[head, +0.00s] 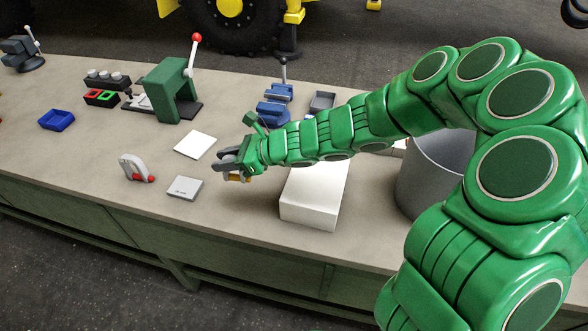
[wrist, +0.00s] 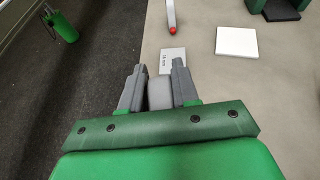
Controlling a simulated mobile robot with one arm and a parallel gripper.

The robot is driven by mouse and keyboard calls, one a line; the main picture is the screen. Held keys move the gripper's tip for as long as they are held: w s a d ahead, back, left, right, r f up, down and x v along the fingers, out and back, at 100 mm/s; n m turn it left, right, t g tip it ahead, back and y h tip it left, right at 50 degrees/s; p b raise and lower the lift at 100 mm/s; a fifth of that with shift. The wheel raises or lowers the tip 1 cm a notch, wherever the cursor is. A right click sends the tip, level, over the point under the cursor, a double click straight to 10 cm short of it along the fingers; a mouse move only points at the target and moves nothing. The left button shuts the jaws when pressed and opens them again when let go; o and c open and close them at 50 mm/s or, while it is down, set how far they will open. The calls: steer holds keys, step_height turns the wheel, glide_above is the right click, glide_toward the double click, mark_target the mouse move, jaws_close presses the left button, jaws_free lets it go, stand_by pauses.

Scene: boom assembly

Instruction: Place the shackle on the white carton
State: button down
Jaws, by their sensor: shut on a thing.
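My gripper (head: 224,166) is shut on a small grey thing with a yellow part, apparently the shackle (head: 238,179). In the wrist view, a grey part of the shackle (wrist: 160,93) sits between the two fingers of my gripper (wrist: 159,82); the rest is hidden. The gripper holds it above the bench, left of the white carton. The white carton (head: 308,212) stands near the bench's front edge, below my forearm, which hides its back part. Its visible top is bare. The carton is not in the wrist view.
A grey bin (head: 428,185) stands right of the carton. A green press (head: 172,90) and blue vise (head: 275,105) stand behind.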

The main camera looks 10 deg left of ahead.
steer(key=s+d+r, duration=0.1)
steer(key=d+r, duration=0.3)
steer(key=d, duration=0.4)
steer(key=s+d+r+m+t, duration=0.1)
steer(key=s+d+r, duration=0.1)
steer(key=d+r, duration=0.35)
steer(key=s+d+r, duration=0.1)
steer(key=d+r, duration=0.1)
steer(key=d, duration=0.8)
glide_above(300, 171)
steer(key=shift+f, duration=6.3)
steer(key=shift+f, duration=0.1)
steer(key=c, duration=0.8)
jaws_free()
steer(key=shift+c, duration=0.2)
